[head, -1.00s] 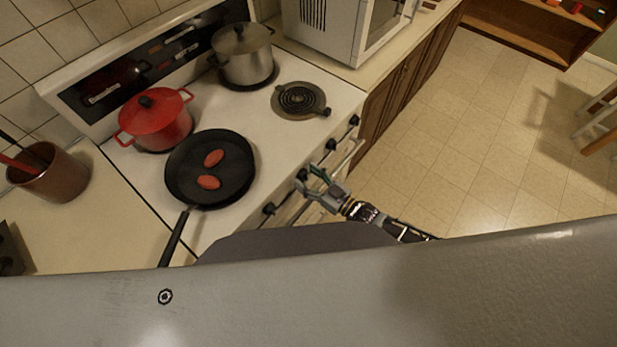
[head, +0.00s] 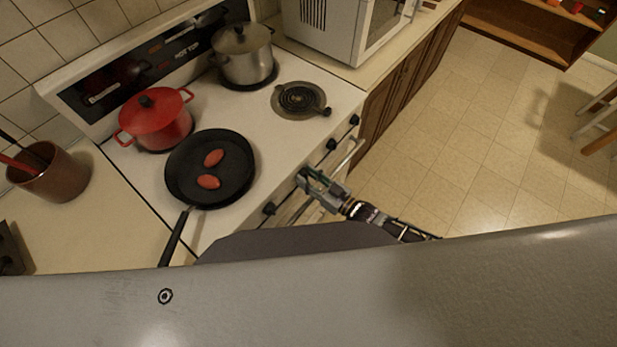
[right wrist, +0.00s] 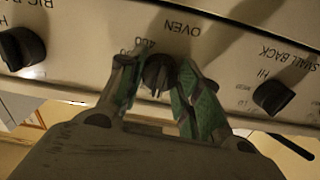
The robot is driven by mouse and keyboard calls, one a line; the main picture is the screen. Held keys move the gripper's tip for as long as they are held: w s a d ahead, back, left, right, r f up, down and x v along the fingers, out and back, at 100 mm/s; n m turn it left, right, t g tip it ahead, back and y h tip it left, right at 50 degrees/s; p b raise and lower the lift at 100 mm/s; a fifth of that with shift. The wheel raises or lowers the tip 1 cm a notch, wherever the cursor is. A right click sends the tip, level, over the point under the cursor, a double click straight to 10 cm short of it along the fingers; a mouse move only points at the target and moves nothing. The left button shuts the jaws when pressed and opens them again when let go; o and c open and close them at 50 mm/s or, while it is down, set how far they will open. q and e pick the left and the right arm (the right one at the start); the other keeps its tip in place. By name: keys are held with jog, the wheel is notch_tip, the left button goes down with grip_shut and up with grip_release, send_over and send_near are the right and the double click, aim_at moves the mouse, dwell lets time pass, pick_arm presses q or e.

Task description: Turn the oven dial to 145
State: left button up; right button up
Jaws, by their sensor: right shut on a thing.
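The oven dial (right wrist: 157,74) is a small black knob on the white stove front, under the upside-down label OVEN in the right wrist view. My right gripper (right wrist: 158,85) has its two green-padded fingers on either side of the dial and is shut on it. The number 400 shows beside the dial; the other numbers are partly hidden by a finger. In the head view my right gripper (head: 308,178) is at the stove's front panel, and it hides the dial there. My left gripper is not in view.
Other black knobs sit beside it, one at left (right wrist: 22,47) and one at right (right wrist: 273,97). On the stove stand a black frying pan (head: 235,180), a red pot (head: 155,122) and a steel pot (head: 243,60). The floor at right is open.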

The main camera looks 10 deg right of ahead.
dwell(0.4)
jog(key=o, duration=1.1)
jog(key=shift+c, duration=0.2)
jog(key=shift+s+d, duration=0.15)
jog(key=v, duration=1.1)
jog(key=shift+s+d, duration=0.2)
jog(key=shift+d, duration=0.05)
